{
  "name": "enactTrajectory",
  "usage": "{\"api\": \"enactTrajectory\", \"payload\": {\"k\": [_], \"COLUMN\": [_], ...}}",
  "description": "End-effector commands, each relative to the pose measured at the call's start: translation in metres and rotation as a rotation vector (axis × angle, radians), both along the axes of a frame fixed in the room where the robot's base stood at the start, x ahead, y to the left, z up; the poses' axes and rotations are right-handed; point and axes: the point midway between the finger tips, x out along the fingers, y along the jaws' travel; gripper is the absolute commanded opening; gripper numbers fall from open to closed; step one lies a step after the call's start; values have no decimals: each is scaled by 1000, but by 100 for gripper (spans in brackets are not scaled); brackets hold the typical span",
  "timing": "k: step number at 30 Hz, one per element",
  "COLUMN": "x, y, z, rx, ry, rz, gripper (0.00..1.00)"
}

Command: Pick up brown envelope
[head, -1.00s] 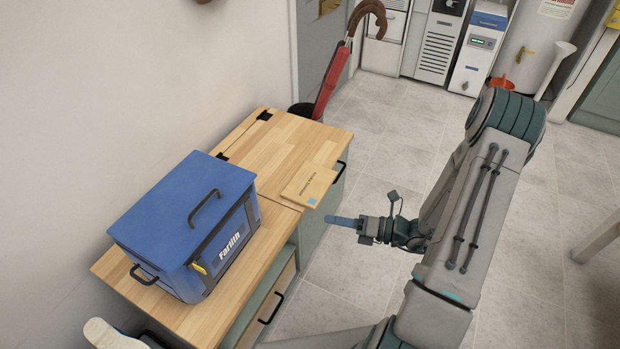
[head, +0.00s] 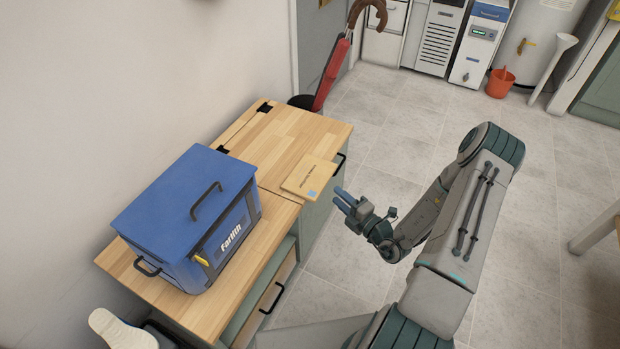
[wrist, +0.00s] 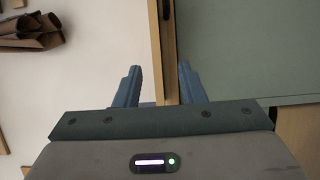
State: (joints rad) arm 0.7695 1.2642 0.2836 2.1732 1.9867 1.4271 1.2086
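The brown envelope (head: 309,176) lies flat on the wooden cabinet top, near its front edge, with printed text and a small blue patch at its near corner. My gripper (head: 342,199) is in the air just in front of that edge, to the right of the envelope and apart from it. In the wrist view my gripper (wrist: 157,85) shows two blue fingers spread apart with nothing held between them. The envelope cannot be made out in the wrist view.
A blue cooler box (head: 188,218) stands on the wooden cabinet top (head: 262,223), left of the envelope. A red umbrella (head: 331,75) leans beyond the cabinet. A black handle (head: 340,163) sticks out from the cabinet front.

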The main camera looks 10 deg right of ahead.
Motion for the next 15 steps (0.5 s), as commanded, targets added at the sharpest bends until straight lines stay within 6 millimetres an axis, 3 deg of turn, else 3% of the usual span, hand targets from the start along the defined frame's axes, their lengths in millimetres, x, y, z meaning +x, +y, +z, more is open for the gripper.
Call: {"api": "enactTrajectory", "payload": {"k": [5, 15], "x": [10, 49], "y": [6, 28], "z": [0, 4], "rx": [-1, -2], "ry": [-1, -1], "rz": [1, 1], "gripper": [36, 36]}}
